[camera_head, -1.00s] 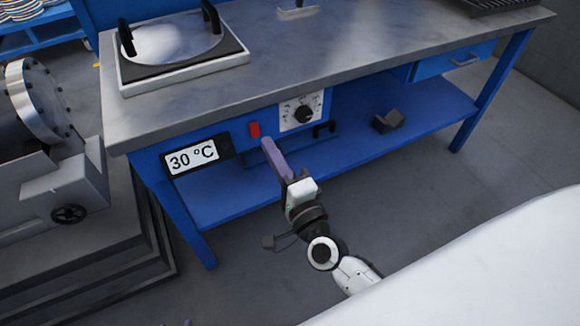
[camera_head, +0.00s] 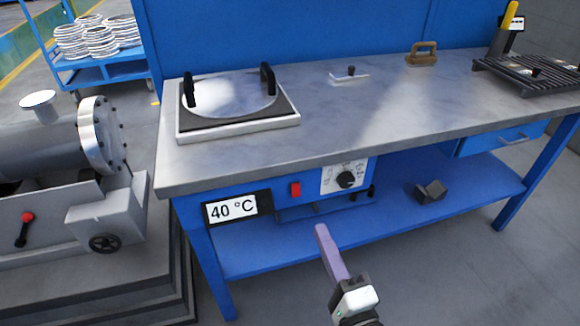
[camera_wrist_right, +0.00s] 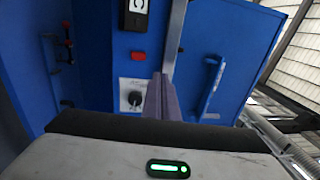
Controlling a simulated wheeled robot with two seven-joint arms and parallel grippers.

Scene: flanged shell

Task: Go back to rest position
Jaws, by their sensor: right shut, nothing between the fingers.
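My right gripper (camera_head: 322,236) is at the bottom middle of the head view, its purple fingers shut together with nothing between them. It points at the blue workbench front and is apart from it. In the right wrist view the closed fingers (camera_wrist_right: 160,95) point toward the bench's control knob (camera_wrist_right: 130,97) and red switch (camera_wrist_right: 138,55). In the head view the bench (camera_head: 400,125) has a round plate with two black handles (camera_head: 230,95) on top. The display (camera_head: 231,208) reads 40 °C. The knob (camera_head: 346,180) and the red switch (camera_head: 295,189) are on the front panel. My left gripper is not in view.
A flanged metal shell (camera_head: 100,138) stands on a machine at left. A blue cart (camera_head: 100,70) with stacked rings is behind it. A black rack (camera_head: 530,78) and a wooden-handled tool (camera_head: 421,56) are on the bench. A dark block (camera_head: 431,191) sits on the lower shelf.

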